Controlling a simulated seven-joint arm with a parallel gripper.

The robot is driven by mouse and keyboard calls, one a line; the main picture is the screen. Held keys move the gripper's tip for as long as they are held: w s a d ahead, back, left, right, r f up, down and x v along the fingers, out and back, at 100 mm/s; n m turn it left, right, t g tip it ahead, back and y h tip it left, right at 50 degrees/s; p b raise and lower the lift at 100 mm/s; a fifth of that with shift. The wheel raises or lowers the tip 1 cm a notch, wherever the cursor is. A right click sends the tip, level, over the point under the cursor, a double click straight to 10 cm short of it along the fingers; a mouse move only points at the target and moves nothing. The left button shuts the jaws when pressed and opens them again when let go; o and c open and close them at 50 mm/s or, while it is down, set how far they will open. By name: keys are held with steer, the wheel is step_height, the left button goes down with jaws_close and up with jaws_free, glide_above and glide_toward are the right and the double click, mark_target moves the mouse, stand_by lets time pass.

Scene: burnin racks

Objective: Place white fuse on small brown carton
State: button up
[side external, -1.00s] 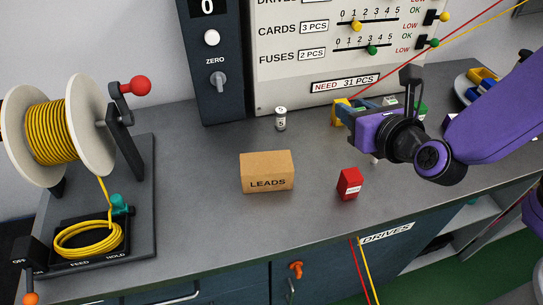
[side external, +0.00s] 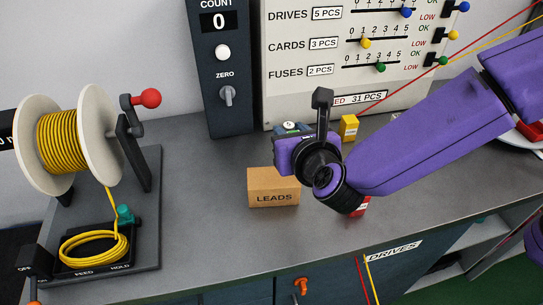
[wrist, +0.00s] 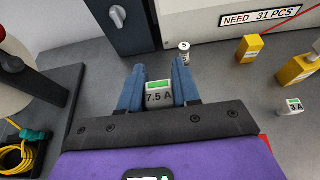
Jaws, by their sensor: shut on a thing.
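The white fuse (wrist: 159,94), a pale block marked 7.5 A with a green window, is between the two blue fingers of my gripper (wrist: 157,78) in the wrist view. The gripper is shut on it. In the side view my gripper (side external: 284,132) shows above and just behind the right part of the small brown carton, and the fuse is hidden there. The small brown carton (side external: 273,194), marked LEADS, sits closed on the bench with a flat top. It is not visible in the wrist view, where my gripper body covers the lower part.
A white cylinder marked 5 (wrist: 184,51) stands behind. Yellow boxes (wrist: 250,48) and another pale fuse (wrist: 290,107) are to the right.

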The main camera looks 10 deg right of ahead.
glide_above(271, 171)
step_height(271, 171, down, 5)
steer(key=shift+d, duration=0.1)
steer(key=shift+f, duration=1.6)
steer(key=shift+f, duration=0.1)
steer(key=o, duration=1)
steer(key=shift+o, duration=0.2)
steer(key=shift+s+r, duration=0.1)
steer(key=shift+r, duration=0.1)
steer(key=v, duration=1.2)
